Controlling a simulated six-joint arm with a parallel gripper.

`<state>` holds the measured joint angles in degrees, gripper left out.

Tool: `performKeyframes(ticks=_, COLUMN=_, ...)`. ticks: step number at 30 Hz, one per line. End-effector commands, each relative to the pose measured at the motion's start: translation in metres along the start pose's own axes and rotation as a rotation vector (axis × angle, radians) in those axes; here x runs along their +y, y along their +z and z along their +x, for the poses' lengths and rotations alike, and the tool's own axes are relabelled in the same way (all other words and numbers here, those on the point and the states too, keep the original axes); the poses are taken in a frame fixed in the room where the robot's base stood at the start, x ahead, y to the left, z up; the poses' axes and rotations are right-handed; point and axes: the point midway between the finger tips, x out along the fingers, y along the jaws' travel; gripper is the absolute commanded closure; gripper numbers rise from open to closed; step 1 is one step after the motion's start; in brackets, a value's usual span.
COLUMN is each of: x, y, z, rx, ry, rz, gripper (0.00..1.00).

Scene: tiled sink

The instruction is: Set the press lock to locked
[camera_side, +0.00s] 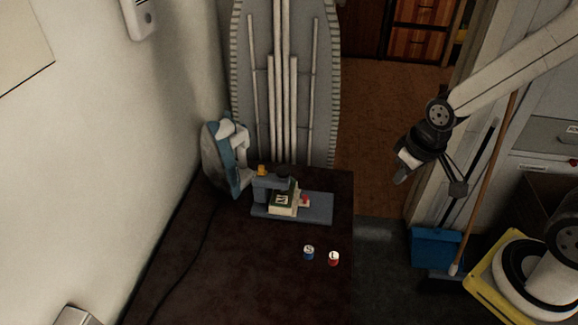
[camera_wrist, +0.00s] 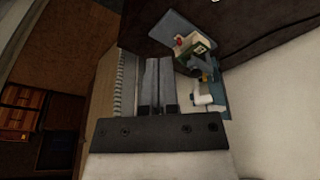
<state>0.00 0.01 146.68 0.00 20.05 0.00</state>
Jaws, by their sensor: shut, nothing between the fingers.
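The press (camera_side: 318,214) is a small blue-grey device on the dark table, with a flat base and a raised arm. A yellow knob (camera_side: 262,170) tops its left end. A cream and green block marked with a letter (camera_side: 283,203) sits at its middle, with a small red and white part (camera_side: 305,201) beside it. Which part is the lock, and its setting, I cannot tell. The press also shows in the wrist view (camera_wrist: 178,30), right of the fingers. My gripper (camera_side: 402,177) is shut and empty, raised well to the right of the press, clear of the table.
A blue and white iron (camera_side: 212,160) stands close behind the press's left end. Blue (camera_side: 308,253) and red (camera_side: 334,259) small cylinders lie in front on the table (camera_side: 240,275). An ironing board (camera_side: 240,60) stands behind. A cord crosses the table's left side.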

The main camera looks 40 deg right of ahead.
Motion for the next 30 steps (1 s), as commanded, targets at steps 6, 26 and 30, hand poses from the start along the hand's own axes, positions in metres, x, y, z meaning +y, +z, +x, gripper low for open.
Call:
performKeyframes(ticks=6, x=0.0, y=0.0, z=0.0, rx=0.0, ry=0.0, rz=0.0, gripper=1.0)
performKeyframes(ticks=26, x=-0.005, y=-0.042, z=0.005, rx=-0.018, ry=-0.004, rz=-0.038, gripper=0.39)
performKeyframes(ticks=30, x=-0.011, y=-0.076, z=0.011, rx=-0.034, ry=-0.007, rz=-0.071, gripper=0.39)
